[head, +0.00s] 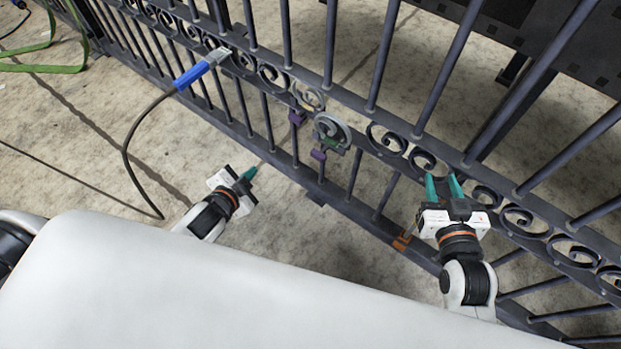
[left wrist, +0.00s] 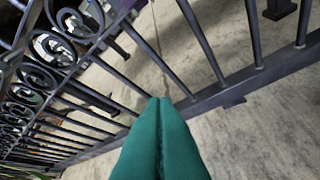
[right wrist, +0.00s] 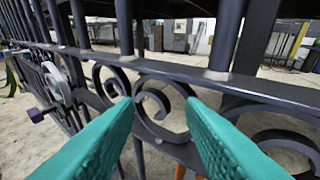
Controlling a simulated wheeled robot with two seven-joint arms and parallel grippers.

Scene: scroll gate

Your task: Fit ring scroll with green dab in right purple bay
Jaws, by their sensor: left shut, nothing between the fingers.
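The grey ring scroll (head: 331,129) is at the gate's scroll band in the head view, above the right purple tag (head: 318,155). My left gripper (head: 249,173) is shut and empty, in front of the gate, below and left of the ring scroll. My right gripper (head: 444,183) is open, its fingers apart before dark scrolls (right wrist: 155,108), right of the ring scroll and away from it.
The dark gate (head: 270,125) runs diagonally across, with upright bars and fixed scrolls. A blue-handled tool (head: 193,75) with a dark cable touches the gate at upper left. An orange piece (head: 402,242) is on the lower rail. Green straps (head: 50,67) lie at far left.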

